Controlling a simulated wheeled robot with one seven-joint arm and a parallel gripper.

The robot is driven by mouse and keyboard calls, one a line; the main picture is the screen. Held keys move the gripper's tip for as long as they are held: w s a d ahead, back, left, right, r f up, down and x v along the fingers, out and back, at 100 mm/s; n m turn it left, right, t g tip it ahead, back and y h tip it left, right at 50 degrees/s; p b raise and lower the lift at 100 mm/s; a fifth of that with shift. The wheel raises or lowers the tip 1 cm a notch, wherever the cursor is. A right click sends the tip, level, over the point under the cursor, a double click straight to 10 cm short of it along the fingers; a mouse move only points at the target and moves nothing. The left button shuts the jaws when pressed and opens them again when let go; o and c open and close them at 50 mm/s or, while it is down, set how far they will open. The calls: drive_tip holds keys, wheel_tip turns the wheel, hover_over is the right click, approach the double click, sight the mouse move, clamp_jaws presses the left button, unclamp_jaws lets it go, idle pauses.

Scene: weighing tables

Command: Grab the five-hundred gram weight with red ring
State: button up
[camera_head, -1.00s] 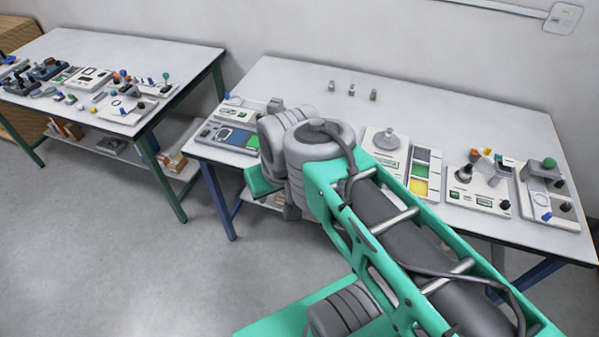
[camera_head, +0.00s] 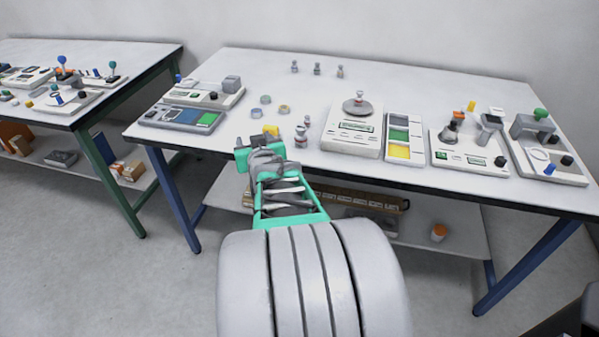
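Several small grey weights stand on the near table. Three are in a row at the back: a left one (camera_head: 294,67), a middle one (camera_head: 317,69) and a right one (camera_head: 340,71). Two more, a front weight (camera_head: 300,137) and a smaller weight (camera_head: 307,121), stand near the front edge. Another weight (camera_head: 360,96) sits on the round pan of the white scale (camera_head: 350,143). Ring colours and gram marks are too small to tell. My gripper (camera_head: 256,143) is at the table's front edge, left of the front weight. Its fingers are too small and partly hidden to judge.
Three small rings, one of them here (camera_head: 265,99), lie left of centre. A coloured tray (camera_head: 404,122) and devices (camera_head: 465,145) stand to the right. More devices (camera_head: 205,92) stand at the left. The back middle of the table (camera_head: 410,85) is mostly clear.

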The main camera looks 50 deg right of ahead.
sight(301, 134)
drive_tip(key=s+d+f+m+h+b, duration=0.1)
drive_tip(key=s+d+f, duration=0.1)
drive_tip(key=d, duration=0.1)
drive_tip(key=s+d+f+m+h+b, duration=0.1)
drive_tip(key=s+d+f+h+b, duration=0.1)
drive_tip(key=s+d, duration=0.1)
drive_tip(key=s+d+f+h+b, duration=0.2)
drive_tip(key=d, duration=0.1)
drive_tip(key=shift+s+d+m, duration=0.15)
drive_tip(key=shift+d+m, duration=0.2)
drive_tip(key=shift+m, duration=0.05)
drive_tip(key=x, duration=0.5)
drive_tip(key=r+x, duration=0.1)
drive_tip(key=x, duration=0.1)
drive_tip(key=shift+d, duration=0.5)
drive_tip(key=shift+c, duration=0.6)
drive_tip(key=shift+f, duration=0.1)
clamp_jaws()
